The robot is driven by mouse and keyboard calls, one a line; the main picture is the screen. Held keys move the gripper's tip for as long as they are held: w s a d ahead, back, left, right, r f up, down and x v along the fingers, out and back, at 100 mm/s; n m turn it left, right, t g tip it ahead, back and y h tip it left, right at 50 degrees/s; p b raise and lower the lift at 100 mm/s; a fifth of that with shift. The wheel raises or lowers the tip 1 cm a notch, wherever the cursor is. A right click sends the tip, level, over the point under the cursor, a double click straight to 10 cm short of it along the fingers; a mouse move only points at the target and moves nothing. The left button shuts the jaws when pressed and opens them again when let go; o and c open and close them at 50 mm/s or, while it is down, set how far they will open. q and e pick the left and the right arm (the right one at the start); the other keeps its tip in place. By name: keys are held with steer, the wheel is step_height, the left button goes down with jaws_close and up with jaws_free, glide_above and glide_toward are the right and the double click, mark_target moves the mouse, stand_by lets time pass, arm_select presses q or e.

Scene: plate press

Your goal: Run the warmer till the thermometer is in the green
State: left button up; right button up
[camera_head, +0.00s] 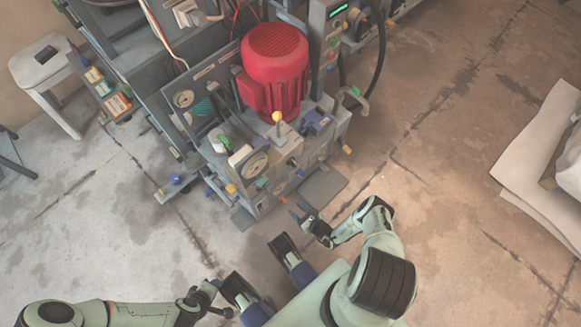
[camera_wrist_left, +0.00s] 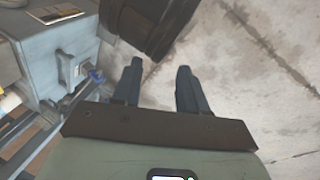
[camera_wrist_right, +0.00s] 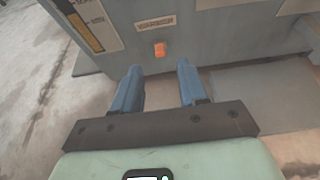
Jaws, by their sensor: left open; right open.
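In the right wrist view an orange switch (camera_wrist_right: 160,49) sits on a grey panel, under a small label plate (camera_wrist_right: 155,23) that seems to read "warmer". A strip gauge (camera_wrist_right: 86,27), probably the thermometer, is at the upper left; its lower part is yellow, its top is cut off and I see no green band. My right gripper (camera_wrist_right: 158,68) is open and empty, its fingers below and either side of the switch, apparently apart from it. It also shows in the head view (camera_head: 305,214) by the machine's front. My left gripper (camera_wrist_left: 158,66) is open and empty over the floor.
The grey machine with a red motor (camera_head: 275,65) fills the upper middle. A white stool (camera_head: 42,70) stands at the left. A pale sheet or sack (camera_head: 535,150) lies at the right. The floor between is clear.

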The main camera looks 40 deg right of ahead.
arm_select(q)
steer(key=s+r, duration=0.1)
steer(key=s+d+r+g+p, duration=0.1)
steer(key=shift+s+d, duration=0.15)
steer(key=shift+s, duration=0.2)
arm_select(e)
steer(key=v, duration=0.6)
